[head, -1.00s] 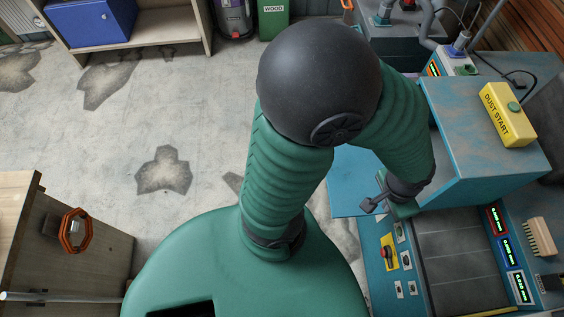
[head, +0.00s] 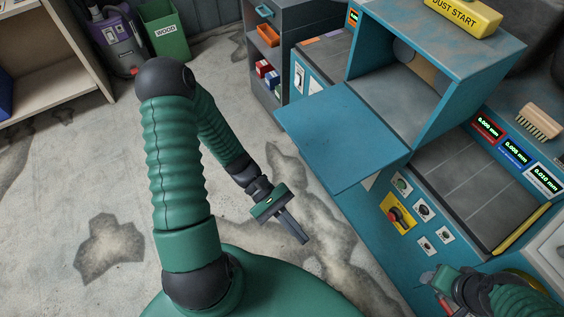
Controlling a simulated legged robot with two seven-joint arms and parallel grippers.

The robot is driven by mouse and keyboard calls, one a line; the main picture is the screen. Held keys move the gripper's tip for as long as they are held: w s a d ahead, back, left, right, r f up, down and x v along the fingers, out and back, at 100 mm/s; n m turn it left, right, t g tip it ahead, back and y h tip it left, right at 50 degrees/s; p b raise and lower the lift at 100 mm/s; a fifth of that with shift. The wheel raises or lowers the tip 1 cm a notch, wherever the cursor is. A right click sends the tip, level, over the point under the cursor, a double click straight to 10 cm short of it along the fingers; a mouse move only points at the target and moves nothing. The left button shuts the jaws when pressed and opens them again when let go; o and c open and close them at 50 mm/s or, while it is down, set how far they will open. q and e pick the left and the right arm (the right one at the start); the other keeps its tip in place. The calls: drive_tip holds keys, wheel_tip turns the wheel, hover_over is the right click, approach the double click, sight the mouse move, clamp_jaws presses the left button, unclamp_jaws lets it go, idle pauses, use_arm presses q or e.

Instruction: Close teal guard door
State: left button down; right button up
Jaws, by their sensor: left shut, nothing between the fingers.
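The teal guard door (head: 338,140) stands open, sticking out to the left from the teal machine housing (head: 460,75).
The machine's front has a yellow panel with a red knob (head: 396,217) and several small switches. A brush (head: 539,122) lies at the right. The concrete floor (head: 60,185) at left is clear.

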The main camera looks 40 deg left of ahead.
use_arm(q)
drive_tip(key=w+a+f+n+t+h+b, duration=0.55)
drive_tip(key=w+f+n+t+b, duration=0.2)
drive_tip(key=t, duration=0.35)
drive_tip(key=w+a+n+t+y+b, duration=0.3)
drive_tip(key=a+n+t+y+b, duration=0.45)
drive_tip(key=a+n+t, duration=0.65)
drive_tip(key=w+d+r, duration=0.1)
drive_tip(key=w+r, duration=0.1)
drive_tip(key=r, duration=0.1)
drive_tip(key=w+r+m+t, duration=0.1)
drive_tip(key=w+r, duration=0.1)
drive_tip(key=r, duration=0.2)
drive_tip(key=w+d+r+m+y, duration=0.1)
drive_tip(key=w+r, duration=0.1)
drive_tip(key=r, duration=0.2)
drive_tip(key=shift+w+d+m+t+b, duration=0.25)
drive_tip(key=shift+w+d+t+b, duration=0.05)
drive_tip(key=shift+w+t, duration=0.1)
drive_tip(key=shift+y, duration=0.3)
use_arm(e)
drive_tip(key=s+x, duration=0.2)
drive_tip(key=x, duration=0.7)
drive_tip(key=s+f+x, duration=0.1)
drive_tip(key=s+x, duration=0.1)
drive_tip(key=x, duration=0.7)
drive_tip(key=shift+a+f, duration=0.15)
drive_tip(key=shift+f, duration=0.2)
use_arm(q)
drive_tip(key=shift+a, duration=0.1)
